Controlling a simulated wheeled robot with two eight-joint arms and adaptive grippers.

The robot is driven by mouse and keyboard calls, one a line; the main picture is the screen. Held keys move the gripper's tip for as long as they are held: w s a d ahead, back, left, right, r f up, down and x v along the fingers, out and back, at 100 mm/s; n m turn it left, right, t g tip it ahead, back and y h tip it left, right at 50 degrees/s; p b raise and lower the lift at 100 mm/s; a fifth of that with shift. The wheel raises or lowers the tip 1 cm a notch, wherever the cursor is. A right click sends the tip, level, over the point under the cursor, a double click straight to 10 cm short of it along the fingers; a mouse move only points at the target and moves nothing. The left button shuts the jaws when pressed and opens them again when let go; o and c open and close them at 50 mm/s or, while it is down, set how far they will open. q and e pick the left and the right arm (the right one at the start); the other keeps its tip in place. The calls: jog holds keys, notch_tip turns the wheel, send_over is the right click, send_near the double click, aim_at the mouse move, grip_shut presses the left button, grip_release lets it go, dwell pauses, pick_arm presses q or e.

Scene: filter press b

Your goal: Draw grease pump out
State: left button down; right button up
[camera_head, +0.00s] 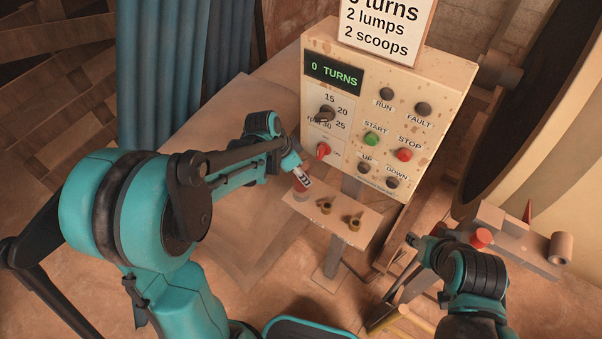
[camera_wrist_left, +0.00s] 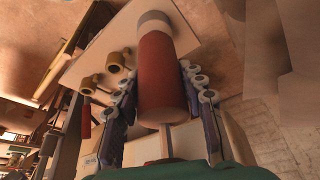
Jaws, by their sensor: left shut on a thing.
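The grease pump (camera_wrist_left: 163,80) is a red cylinder with a pale grey far end in the left wrist view. It lies between the two fingers of my left gripper (camera_wrist_left: 160,110), which is shut on it. In the head view my left gripper (camera_head: 301,174) is at the left end of a small shelf (camera_head: 340,224), and only a bit of red shows there. Whether the pump's far end touches the shelf or sits in a holder is hidden. My right gripper (camera_head: 422,250) is low at the right, apart from the shelf; its finger opening is unclear.
Two brass cups (camera_head: 325,206) (camera_head: 355,221) stand on the shelf, right of the pump. Behind it is a control panel (camera_head: 385,120) reading 0 TURNS, with buttons and knobs. A vise-like block with a red knob (camera_head: 481,238) is at right. Blue curtains (camera_head: 180,70) hang at left.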

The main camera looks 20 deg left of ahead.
aim_at(301, 166)
pick_arm(q)
jog(key=shift+r+p, duration=1.2)
jog(key=shift+r, duration=0.5)
jog(key=shift+r+p, duration=1.05)
jog(key=shift+r, duration=0.3)
jog(key=shift+f, duration=0.1)
